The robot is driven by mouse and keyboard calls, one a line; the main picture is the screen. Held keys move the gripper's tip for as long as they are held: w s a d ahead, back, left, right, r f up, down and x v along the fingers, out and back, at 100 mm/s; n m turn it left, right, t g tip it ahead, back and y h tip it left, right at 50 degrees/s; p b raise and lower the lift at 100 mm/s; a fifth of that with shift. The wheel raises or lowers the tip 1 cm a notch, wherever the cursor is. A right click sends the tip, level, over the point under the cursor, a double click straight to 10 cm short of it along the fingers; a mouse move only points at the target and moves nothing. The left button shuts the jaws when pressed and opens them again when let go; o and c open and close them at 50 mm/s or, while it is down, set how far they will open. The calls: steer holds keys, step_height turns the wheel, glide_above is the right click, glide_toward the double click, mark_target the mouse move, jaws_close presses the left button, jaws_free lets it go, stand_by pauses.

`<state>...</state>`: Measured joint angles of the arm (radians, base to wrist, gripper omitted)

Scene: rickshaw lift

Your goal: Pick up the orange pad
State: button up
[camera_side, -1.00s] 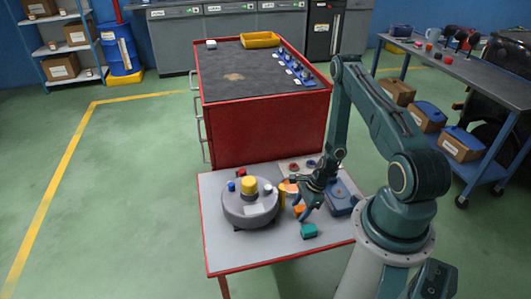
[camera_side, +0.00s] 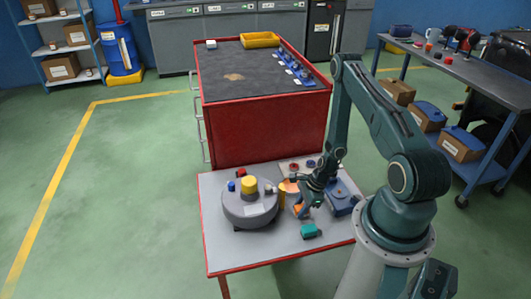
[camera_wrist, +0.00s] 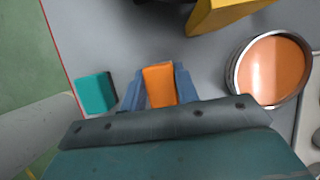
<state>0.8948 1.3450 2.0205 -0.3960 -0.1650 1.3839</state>
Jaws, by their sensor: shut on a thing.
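The orange pad (camera_wrist: 159,84) is a small orange block between the two blue fingers of my gripper (camera_wrist: 158,88) in the wrist view. My gripper is shut on it. In the side view my gripper (camera_side: 301,211) is low over the front table, with a bit of the orange pad (camera_side: 298,210) showing at the fingertips. The fingers hide its sides, and I cannot tell whether it touches the table.
A teal block (camera_side: 309,230) lies close by on the table (camera_side: 235,257). A grey round turntable (camera_side: 250,208) with small coloured blocks is to the left. A yellow block (camera_wrist: 228,15) and a round metal dish with orange inside (camera_wrist: 268,68) are near. A blue box (camera_side: 341,196) stands right.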

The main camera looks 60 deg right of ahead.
mark_target(301, 207)
step_height(301, 207, up, 20)
steer(key=shift+f, duration=0.2)
stand_by(0.7)
stand_by(0.4)
steer(key=o, duration=0.4)
steer(key=c, duration=0.3)
